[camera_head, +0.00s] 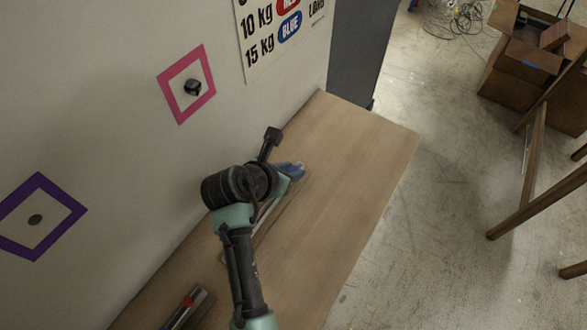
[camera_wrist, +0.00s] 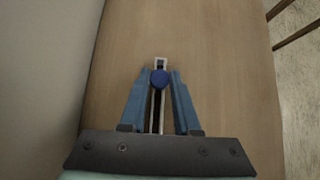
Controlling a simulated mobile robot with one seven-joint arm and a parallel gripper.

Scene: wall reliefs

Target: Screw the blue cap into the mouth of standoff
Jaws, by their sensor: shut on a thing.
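The blue cap (camera_wrist: 159,79) is round and sits between the fingertips of my gripper (camera_wrist: 159,82) in the wrist view, and the gripper is shut on it. In the head view my gripper (camera_head: 292,170) is low over the wooden table, and the cap cannot be told apart from the blue fingers. A dark knob-like piece (camera_head: 193,87) sticks out of the wall inside a pink diamond frame (camera_head: 207,69). It may be the standoff; its mouth cannot be made out. My gripper is apart from it, lower and to the right.
A long, narrow pale holder (camera_wrist: 161,62) lies on the wooden table (camera_head: 350,150) below the cap. A purple diamond (camera_head: 67,198) with a grey disc (camera_head: 36,219) is on the wall at left. A small tray (camera_head: 205,297) with coloured items is at lower left. The table's right side is clear.

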